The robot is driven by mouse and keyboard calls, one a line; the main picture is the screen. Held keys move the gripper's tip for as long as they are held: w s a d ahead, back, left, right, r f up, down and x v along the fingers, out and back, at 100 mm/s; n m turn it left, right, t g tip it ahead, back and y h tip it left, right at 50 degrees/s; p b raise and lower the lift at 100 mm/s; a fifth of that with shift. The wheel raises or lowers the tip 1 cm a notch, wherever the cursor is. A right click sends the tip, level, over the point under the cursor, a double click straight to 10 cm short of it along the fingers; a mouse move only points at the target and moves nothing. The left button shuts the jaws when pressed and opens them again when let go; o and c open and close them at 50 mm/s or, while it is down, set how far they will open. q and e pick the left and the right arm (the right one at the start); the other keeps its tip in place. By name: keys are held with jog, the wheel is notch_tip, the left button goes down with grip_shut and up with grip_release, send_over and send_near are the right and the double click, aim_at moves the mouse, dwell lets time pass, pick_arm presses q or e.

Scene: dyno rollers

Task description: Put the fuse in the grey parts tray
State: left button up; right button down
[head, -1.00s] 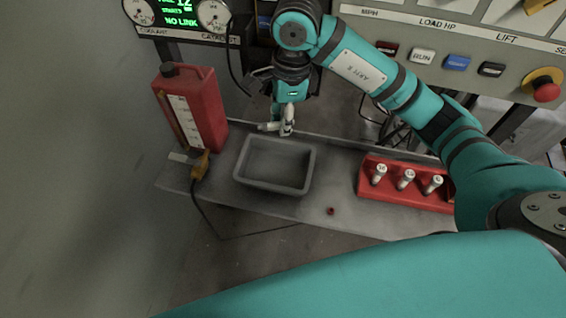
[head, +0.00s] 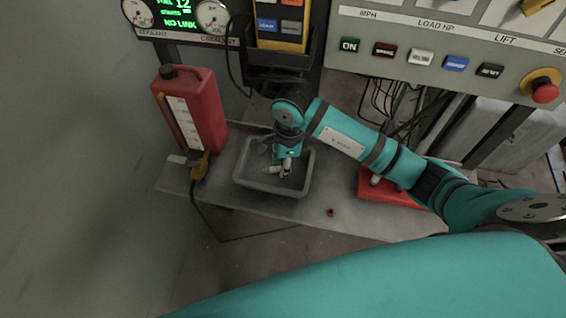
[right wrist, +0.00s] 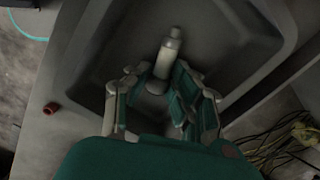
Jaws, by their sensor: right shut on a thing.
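The grey parts tray (head: 239,180) stands on the bench and also fills much of the right wrist view (right wrist: 80,75). My right gripper (head: 283,171) is over the tray's inside, pointing down. In the right wrist view, my right gripper (right wrist: 158,88) is shut on a pale cylindrical piece, which I take as the fuse (right wrist: 170,45). The fuse also shows as a small pale bit in the head view (head: 273,170). It is within the tray's outline; I cannot tell whether it touches the floor. My left gripper is not in view.
A red jug (head: 204,110) stands left of the tray, by a yellow-brown handle with a cable (head: 199,165). A small red piece (head: 330,212) lies on the bench (head: 340,170). A red rack (head: 372,193) at right is partly hidden by my arm. A control panel (head: 420,35) rises behind.

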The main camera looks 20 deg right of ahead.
jog(key=c, duration=1.6)
grip_release()
jog(key=shift+f, duration=0.15)
jog(key=o, duration=0.4)
jog(key=shift+o, duration=0.2)
jog(key=shift+r, duration=0.3)
jog(key=shift+w+r, duration=0.1)
jog(key=shift+r, duration=0.2)
notch_tip(320, 180, up, 11)
jog(key=d, duration=0.1)
jog(key=shift+b, duration=0.35)
jog(key=shift+s, duration=0.25)
